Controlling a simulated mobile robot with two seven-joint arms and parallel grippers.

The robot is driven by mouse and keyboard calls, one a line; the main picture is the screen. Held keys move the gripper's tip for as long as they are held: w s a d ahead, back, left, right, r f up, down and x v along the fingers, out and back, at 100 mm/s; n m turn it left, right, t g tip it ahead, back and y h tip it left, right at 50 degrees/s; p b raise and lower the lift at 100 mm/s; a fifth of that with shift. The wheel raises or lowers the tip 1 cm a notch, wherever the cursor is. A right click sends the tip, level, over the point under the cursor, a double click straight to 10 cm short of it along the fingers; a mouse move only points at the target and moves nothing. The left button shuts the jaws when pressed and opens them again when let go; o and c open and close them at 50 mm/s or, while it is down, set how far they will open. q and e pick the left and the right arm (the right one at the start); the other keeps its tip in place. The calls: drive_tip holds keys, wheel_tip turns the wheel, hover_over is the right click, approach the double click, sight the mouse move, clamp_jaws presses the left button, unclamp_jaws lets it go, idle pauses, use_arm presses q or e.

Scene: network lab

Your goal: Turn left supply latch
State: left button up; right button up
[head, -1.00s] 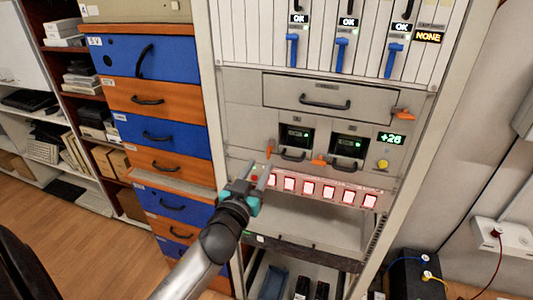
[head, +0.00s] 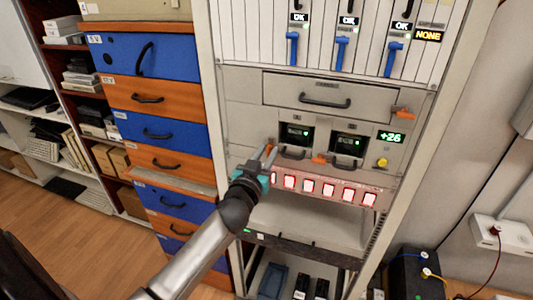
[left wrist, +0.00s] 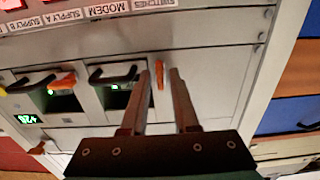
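The left supply (head: 296,135) is a grey unit with a dark lit display and a black handle. Its orange latch (left wrist: 159,75) stands nearly upright in the left wrist view, in the gap between my fingertips. In the head view the fingers largely hide this latch. My left gripper (head: 267,153) is open at the panel, left of the supply's handle; it also shows in the left wrist view (left wrist: 160,72). I cannot tell whether a finger touches the latch. The right supply (head: 348,144) has its own orange latch (head: 319,159). My right gripper is not in view.
A row of red-lit switches (head: 307,186) lies just below the supplies. A drawer with a black handle (head: 325,101) is above. A yellow knob (head: 382,162) and a green "+26" readout (head: 391,137) are at the right. Blue and orange drawers (head: 160,128) stand left of the rack.

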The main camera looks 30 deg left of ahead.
use_arm(q)
clamp_jaws()
idle(0.5)
drive_tip(key=m, duration=0.4)
drive_tip(key=shift+p, duration=0.3)
drive_tip(key=m, duration=0.3)
drive_tip(key=shift+d+m, duration=0.1)
drive_tip(key=shift+m, duration=0.2)
drive_tip(key=m, duration=0.5)
drive_tip(key=shift+p, duration=0.4)
drive_tip(key=m, duration=0.5)
drive_tip(key=shift+d+f, duration=0.1)
drive_tip(key=shift+f, duration=0.05)
